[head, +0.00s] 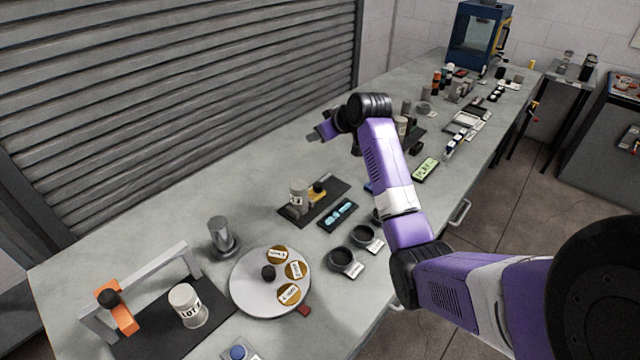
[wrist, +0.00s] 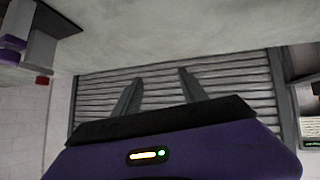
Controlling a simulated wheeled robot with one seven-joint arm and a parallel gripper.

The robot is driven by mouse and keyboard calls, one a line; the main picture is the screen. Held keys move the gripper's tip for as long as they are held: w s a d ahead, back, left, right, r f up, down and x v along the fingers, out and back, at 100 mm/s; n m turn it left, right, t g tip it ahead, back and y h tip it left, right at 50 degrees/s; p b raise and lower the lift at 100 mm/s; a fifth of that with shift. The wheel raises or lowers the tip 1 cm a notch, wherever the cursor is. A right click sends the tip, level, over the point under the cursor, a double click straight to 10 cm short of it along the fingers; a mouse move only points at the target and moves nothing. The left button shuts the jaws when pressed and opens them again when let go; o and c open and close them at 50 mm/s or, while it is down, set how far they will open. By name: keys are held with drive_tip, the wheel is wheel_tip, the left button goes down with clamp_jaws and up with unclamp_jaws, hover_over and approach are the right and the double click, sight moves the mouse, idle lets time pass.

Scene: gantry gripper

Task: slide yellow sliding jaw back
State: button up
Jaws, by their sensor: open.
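The yellow block does not show in the wrist view.
A grey gantry (head: 185,256) with an orange slider (head: 118,312) and a white cup (head: 187,304) stand at the front left. A round white turntable (head: 245,292), a metal cylinder (head: 222,238) and two dark cups lie nearby.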

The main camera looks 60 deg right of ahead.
sight(319, 184)
drive_tip(key=s+a+f+n+g+y, duration=0.3)
drive_tip(key=s+a+f+g+y, duration=0.15)
drive_tip(key=s+a+f, duration=0.2)
drive_tip(key=shift+y, duration=0.25)
drive_tip(key=shift+w+d+r+x, duration=0.1)
drive_tip(key=shift+w+d+x, duration=0.05)
drive_tip(key=shift+x, duration=1.2)
drive_tip(key=shift+w+d+r+x, duration=0.1)
drive_tip(key=shift+w+x, duration=0.1)
drive_tip(key=shift+x, duration=1.2)
drive_tip(key=shift+w+d+x, duration=0.15)
drive_tip(key=shift+x, duration=1.2)
clamp_jaws()
